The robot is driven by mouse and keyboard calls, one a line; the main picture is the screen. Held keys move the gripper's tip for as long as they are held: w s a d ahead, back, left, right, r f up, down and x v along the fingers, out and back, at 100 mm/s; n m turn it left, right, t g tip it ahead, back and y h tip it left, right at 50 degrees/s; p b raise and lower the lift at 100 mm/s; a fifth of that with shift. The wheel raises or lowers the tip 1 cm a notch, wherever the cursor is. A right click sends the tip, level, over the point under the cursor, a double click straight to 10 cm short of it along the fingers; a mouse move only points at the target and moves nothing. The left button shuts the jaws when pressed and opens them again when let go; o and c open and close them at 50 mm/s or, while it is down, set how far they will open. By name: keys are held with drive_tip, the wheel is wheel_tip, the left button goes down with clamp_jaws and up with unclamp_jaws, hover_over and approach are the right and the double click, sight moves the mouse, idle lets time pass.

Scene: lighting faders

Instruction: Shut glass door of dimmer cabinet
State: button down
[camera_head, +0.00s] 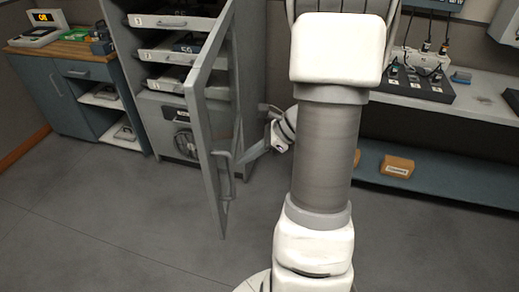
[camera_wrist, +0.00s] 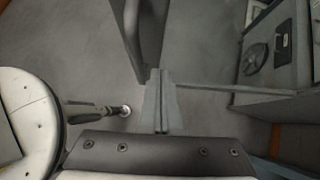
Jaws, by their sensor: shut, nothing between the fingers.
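The dimmer cabinet (camera_head: 128,62) stands at the upper left in the head view. Its grey-framed glass door (camera_head: 208,165) is hinged at the cabinet's right side and stands wide open toward me. A bar handle (camera_head: 226,178) is low on the door's right-hand face. My gripper (camera_head: 244,160) is shut and empty, just right of the door near the handle. In the wrist view my gripper (camera_wrist: 161,78) shows its fingers together, close to the grey door edge (camera_wrist: 127,35). I cannot tell whether they touch.
A blue-grey cupboard (camera_head: 60,90) stands left of the cabinet. At right are a bench and low shelf (camera_head: 450,178) with an orange-brown box (camera_head: 397,167). The grey floor (camera_head: 110,220) in front is clear. My arm hides part of the middle.

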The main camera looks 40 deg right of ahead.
sight(227, 159)
drive_tip(key=shift+w+a+f, duration=0.25)
drive_tip(key=shift+w+a, duration=0.55)
drive_tip(key=shift+a, duration=0.2)
drive_tip(key=shift+w+a+f, duration=0.25)
drive_tip(key=shift+w+a, duration=0.55)
drive_tip(key=shift+a, duration=0.2)
